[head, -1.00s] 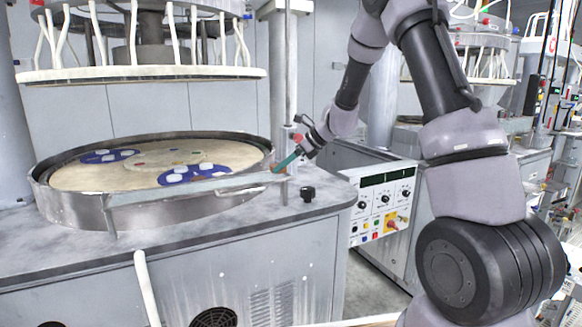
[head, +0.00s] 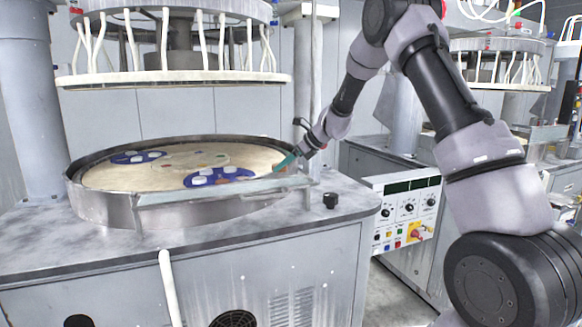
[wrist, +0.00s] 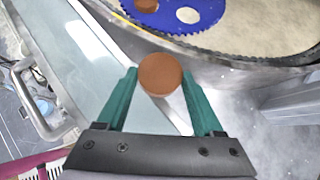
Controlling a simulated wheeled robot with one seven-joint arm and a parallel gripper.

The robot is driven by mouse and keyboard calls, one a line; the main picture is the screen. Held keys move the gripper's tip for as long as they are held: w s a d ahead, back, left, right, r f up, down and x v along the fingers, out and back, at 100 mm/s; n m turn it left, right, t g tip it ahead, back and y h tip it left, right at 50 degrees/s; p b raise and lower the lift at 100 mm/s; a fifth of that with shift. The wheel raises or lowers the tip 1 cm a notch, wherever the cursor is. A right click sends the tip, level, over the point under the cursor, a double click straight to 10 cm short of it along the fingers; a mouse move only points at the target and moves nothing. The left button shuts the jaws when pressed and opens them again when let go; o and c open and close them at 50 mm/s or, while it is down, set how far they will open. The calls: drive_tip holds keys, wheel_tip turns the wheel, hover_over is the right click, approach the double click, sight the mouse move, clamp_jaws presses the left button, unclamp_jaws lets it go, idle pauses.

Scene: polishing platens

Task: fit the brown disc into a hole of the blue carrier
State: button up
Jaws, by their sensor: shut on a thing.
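My gripper (wrist: 160,82) has teal fingers closed on the sides of a brown disc (wrist: 160,74), seen face-on in the wrist view. In the head view my gripper (head: 287,162) is over the right rim of the round platen basin. The blue carrier (head: 219,177) lies on the cream platen, left of my gripper, with white discs on it. In the wrist view the blue carrier (wrist: 172,23) is partly cut off at the top, ahead of the held disc. It shows a second brown disc (wrist: 146,5) and a pale round spot (wrist: 187,15), perhaps an empty hole.
A second blue carrier (head: 138,157) with white discs lies farther left on the platen (head: 130,178). The metal basin wall (head: 105,209) and a flat bar (head: 225,189) stand along the near side. A black knob (head: 330,200) is at right. An upper ring with white hoses hangs above.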

drive_tip(key=w+a, duration=1.2)
drive_tip(key=a, duration=0.1)
drive_tip(key=shift+w+a+f, duration=0.35)
drive_tip(key=shift+f, duration=0.4)
drive_tip(key=shift+w+a+f, duration=0.4)
drive_tip(key=shift+f, duration=0.4)
drive_tip(key=shift+w+a+f, duration=0.35)
drive_tip(key=shift+f, duration=1.4)
drive_tip(key=shift+f, duration=0.35)
